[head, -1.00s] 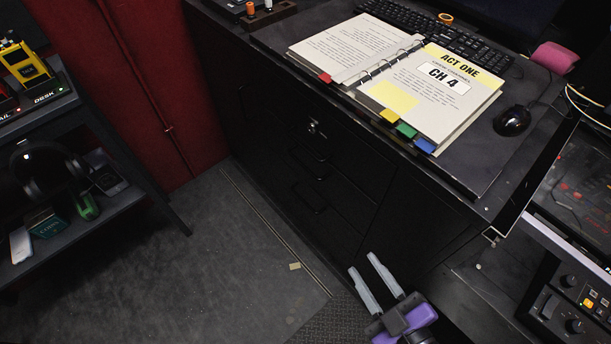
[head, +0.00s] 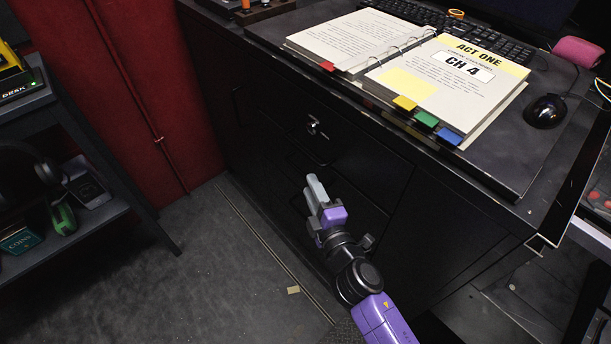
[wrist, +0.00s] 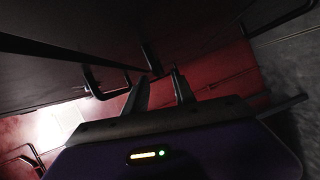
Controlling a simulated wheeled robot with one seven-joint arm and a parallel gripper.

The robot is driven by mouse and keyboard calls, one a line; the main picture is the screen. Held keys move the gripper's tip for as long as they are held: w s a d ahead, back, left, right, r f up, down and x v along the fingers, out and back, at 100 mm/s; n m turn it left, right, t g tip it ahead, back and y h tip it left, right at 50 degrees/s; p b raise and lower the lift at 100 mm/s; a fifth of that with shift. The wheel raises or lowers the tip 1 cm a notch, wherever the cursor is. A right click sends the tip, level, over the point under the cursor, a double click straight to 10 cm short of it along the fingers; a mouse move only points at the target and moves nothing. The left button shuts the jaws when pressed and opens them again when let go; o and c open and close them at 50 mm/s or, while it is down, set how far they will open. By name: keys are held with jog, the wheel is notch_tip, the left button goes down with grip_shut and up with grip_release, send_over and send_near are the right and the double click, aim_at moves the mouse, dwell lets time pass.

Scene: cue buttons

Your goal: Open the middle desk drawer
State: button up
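The black desk (head: 450,225) has a stack of dark drawers in its front, seen in the head view. A metal lock or key (head: 315,127) is on the upper drawer face. The middle drawer (head: 355,200) looks flush with the desk front; its edges are hard to make out in the dark. My gripper (head: 312,187) is in front of the drawers, its fingers pointing up and partly covering the handle area. In the wrist view the fingers (wrist: 160,82) are apart with nothing between them. A dark bar handle (wrist: 105,82) is just left of them; I cannot tell which drawer's.
An open binder (head: 440,85), a keyboard (head: 500,45) and a mouse (head: 545,111) are on the desktop. A shelf (head: 95,215) with headphones stands at the left. A red wall (head: 110,90) is behind. The grey floor (head: 220,290) before the drawers is mostly clear.

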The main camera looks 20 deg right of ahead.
jog(key=shift+w+d+f, duration=0.1)
jog(key=shift+w, duration=1.15)
jog(key=shift+w+d+f, duration=0.1)
jog(key=shift+w, duration=1.15)
grip_shut()
